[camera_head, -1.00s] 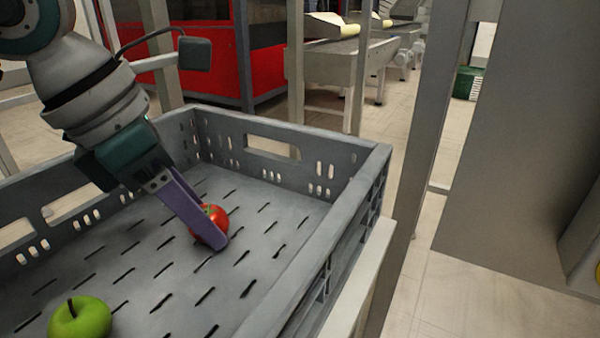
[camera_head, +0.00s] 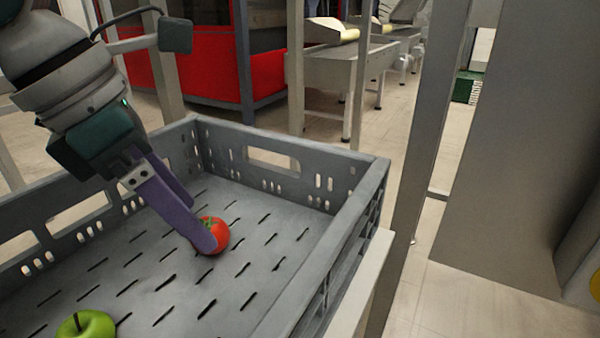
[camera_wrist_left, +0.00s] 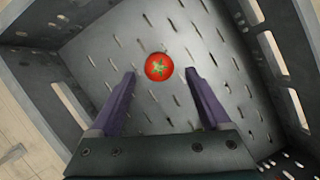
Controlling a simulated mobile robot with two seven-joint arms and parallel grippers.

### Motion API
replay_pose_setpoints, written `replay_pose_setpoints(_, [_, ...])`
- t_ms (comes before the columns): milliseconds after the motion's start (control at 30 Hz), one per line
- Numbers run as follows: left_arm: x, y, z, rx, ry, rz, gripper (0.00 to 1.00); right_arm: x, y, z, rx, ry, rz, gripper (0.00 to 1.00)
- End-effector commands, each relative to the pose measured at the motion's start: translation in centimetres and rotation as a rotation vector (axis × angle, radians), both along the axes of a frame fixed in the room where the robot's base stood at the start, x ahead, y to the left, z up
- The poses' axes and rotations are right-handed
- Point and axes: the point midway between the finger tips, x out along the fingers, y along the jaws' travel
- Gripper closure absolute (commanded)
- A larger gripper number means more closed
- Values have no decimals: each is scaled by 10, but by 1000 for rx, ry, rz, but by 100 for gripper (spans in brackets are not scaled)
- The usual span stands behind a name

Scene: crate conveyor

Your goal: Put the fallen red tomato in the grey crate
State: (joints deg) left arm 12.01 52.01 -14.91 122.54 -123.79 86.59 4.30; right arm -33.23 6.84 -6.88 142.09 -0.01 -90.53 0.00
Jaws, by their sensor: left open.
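The red tomato (camera_head: 215,234) rests on the slotted floor of the grey crate (camera_head: 367,185), green stem up. In the left wrist view the tomato (camera_wrist_left: 159,66) lies just beyond the fingertips, midway between them, with no finger touching it. My left gripper (camera_head: 203,225) has purple fingers and reaches down into the crate. In the left wrist view its fingers (camera_wrist_left: 160,75) are spread apart and empty. In the head view the near finger hides part of the tomato's left side. My right gripper is in neither view.
A green apple (camera_head: 86,325) lies in the crate at the near left. The crate walls rise around my left gripper. A metal post (camera_head: 425,130) and a pale rail (camera_head: 365,285) stand to the crate's right. Most of the crate floor is clear.

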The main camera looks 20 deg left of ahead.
Motion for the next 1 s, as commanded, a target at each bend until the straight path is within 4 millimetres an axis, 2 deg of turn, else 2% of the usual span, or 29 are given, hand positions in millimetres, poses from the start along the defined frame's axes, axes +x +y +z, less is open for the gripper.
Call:
replay_pose_setpoints(33, [-4,4,17,5,-2,0,19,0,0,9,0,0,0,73])
replay_pose_setpoints(200, [-16,12,51,5,-2,0,19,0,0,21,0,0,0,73])
replay_pose_setpoints(400, [-26,17,77,2,0,1,19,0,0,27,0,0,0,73])
replay_pose_setpoints(867, [-29,17,84,-6,0,-1,19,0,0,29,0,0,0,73])
replay_pose_setpoints(967, [-29,4,92,-62,-5,-18,19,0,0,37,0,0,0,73])
replay_pose_setpoints(1000, [-29,-7,98,-107,-10,-30,19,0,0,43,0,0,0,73])
